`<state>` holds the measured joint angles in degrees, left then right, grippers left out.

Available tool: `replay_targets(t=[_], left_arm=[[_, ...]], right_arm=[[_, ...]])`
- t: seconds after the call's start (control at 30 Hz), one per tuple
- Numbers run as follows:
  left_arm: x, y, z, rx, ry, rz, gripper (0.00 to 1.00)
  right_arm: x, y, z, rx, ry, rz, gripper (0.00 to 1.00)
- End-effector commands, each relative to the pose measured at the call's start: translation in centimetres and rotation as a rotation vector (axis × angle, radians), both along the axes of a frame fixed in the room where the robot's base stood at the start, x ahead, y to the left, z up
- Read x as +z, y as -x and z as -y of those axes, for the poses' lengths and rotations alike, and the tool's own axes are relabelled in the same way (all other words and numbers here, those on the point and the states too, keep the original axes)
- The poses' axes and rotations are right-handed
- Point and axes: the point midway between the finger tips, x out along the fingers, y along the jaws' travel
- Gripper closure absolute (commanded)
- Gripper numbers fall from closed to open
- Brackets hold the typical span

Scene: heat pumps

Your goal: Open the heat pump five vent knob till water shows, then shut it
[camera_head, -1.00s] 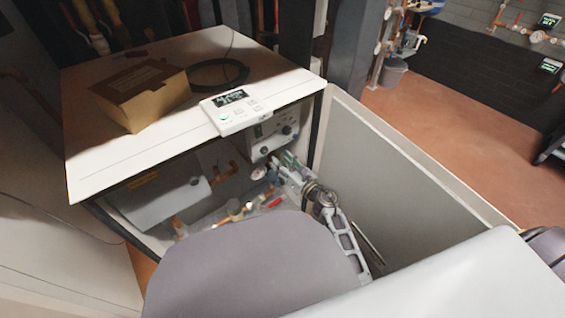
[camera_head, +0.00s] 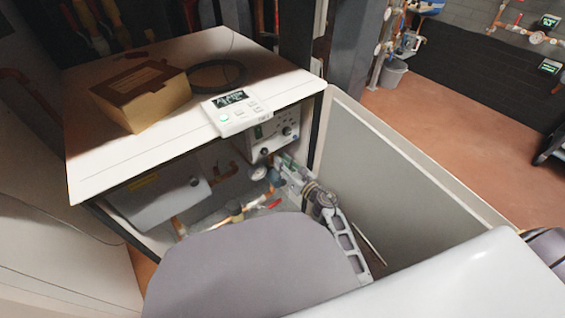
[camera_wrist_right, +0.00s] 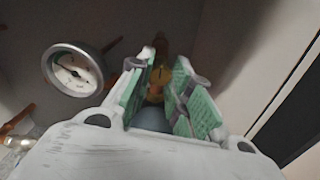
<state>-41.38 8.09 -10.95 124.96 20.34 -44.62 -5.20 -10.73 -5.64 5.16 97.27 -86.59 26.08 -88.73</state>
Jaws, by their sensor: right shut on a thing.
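My right gripper (camera_head: 277,167) reaches down inside the open heat pump casing, below its front control box. In the right wrist view its green-padded fingers (camera_wrist_right: 160,90) stand close together around a small yellow-brass part, which looks like the vent knob (camera_wrist_right: 161,76). The fingers hide much of the knob, so how far it is turned cannot be told. A blue-grey rounded part (camera_wrist_right: 152,118) shows between the fingers, nearer the palm. I see no water. My left gripper is not in view.
A round gauge (camera_wrist_right: 74,71) sits just left of the fingers. Copper pipes and a red handle (camera_head: 270,205) lie below the gripper. The casing's side panel (camera_head: 385,170) stands close on the right. A cardboard box (camera_head: 140,95) and a display unit (camera_head: 236,110) rest on the top.

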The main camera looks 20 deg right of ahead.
Motion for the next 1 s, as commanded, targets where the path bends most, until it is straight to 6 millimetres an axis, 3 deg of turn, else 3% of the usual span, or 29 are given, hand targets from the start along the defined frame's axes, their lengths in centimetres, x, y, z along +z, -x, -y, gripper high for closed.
replay_targets(t=[0.37, 1.0], left_arm=[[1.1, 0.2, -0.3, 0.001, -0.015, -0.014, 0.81], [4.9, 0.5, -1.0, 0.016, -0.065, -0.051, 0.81]], right_arm=[[0.2, 0.0, 0.0, 0.0, -0.144, -0.054, 1.0], [0.3, -0.1, 0.2, -0.002, -0.691, -0.25, 1.0]])
